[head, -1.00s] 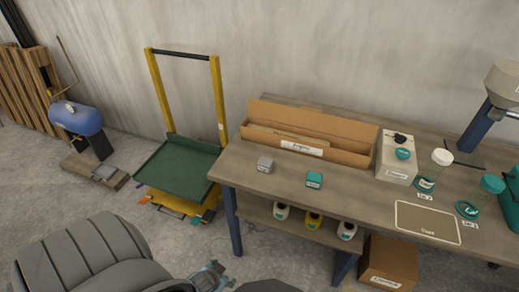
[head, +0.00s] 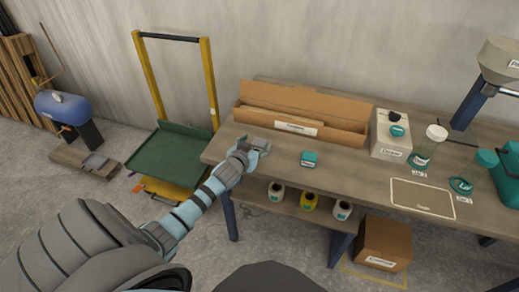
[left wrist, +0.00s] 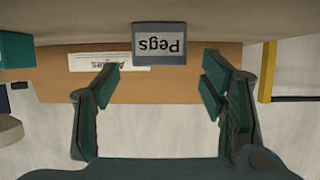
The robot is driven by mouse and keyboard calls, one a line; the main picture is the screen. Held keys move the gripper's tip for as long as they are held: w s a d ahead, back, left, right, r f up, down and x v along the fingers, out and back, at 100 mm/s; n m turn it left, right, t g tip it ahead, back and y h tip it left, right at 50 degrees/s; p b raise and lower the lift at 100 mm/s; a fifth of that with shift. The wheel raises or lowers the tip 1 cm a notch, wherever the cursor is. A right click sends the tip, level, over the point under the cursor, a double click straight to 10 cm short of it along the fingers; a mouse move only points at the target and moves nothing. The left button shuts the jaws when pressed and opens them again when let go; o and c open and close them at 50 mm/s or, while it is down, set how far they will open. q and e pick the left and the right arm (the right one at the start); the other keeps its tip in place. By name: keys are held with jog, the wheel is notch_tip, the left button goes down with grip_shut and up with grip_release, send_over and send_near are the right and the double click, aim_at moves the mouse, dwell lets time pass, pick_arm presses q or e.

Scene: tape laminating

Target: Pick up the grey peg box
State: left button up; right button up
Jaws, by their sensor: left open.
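In the left wrist view my left gripper (left wrist: 160,82) is open and empty. Its two fingers are on either side of the box's line, with the box beyond the fingertips and not between them in the picture. My right gripper is not in view.
A teal box (head: 309,159) stands to the right of the peg box. A long open cardboard box (head: 340,130) lies behind them. A white dispenser (head: 388,140) and jars are further right. A green cart (head: 170,155) stands left of the table.

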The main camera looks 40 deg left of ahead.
pick_arm(q)
jog(key=shift+x, duration=0.85)
jog(key=shift+s+d, duration=0.1)
jog(key=c, duration=1.3)
